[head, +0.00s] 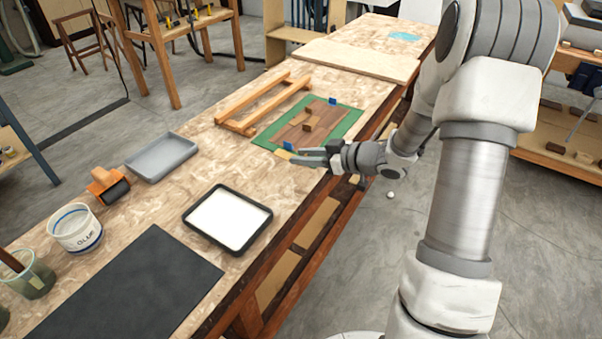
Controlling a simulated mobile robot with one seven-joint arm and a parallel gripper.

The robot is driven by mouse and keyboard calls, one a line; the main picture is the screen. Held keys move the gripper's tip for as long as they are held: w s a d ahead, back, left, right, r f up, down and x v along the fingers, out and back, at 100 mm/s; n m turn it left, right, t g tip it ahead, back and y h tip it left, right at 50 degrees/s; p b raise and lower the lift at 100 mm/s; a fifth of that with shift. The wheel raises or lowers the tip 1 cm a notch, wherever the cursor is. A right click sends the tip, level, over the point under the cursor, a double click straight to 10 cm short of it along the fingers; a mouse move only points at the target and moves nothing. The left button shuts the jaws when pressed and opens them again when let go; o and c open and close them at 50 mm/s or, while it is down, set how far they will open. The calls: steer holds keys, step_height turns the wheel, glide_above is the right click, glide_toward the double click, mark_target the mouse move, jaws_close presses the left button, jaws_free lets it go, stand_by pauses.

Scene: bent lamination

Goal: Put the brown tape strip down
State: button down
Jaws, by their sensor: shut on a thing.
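My gripper (290,156) is at the near edge of the green mat (345,127), reaching in from the right. Its fingers are shut on a small tan-brown piece at their tips, which looks like the brown tape strip (282,154). Most of the strip is hidden by the fingers or too small to make out. I cannot tell whether it touches the mat or the bench. Brown wooden pieces (297,134) lie on the mat, with small blocks on them. A small blue piece (332,101) is at the mat's far edge, and another is close to my fingertips.
A wooden frame (262,104) lies left of the mat. Bare bench (215,170) lies between the trays and mat.

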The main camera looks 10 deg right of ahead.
mark_target(301, 176)
steer(key=shift+w+a+f, duration=0.1)
steer(key=shift+a+f, duration=0.1)
steer(key=shift+a, duration=0.1)
steer(key=shift+f, duration=0.2)
steer(key=shift+f+b, duration=0.75)
steer(key=shift+f, duration=1)
steer(key=shift+f, duration=0.1)
steer(key=c, duration=0.6)
jaws_free()
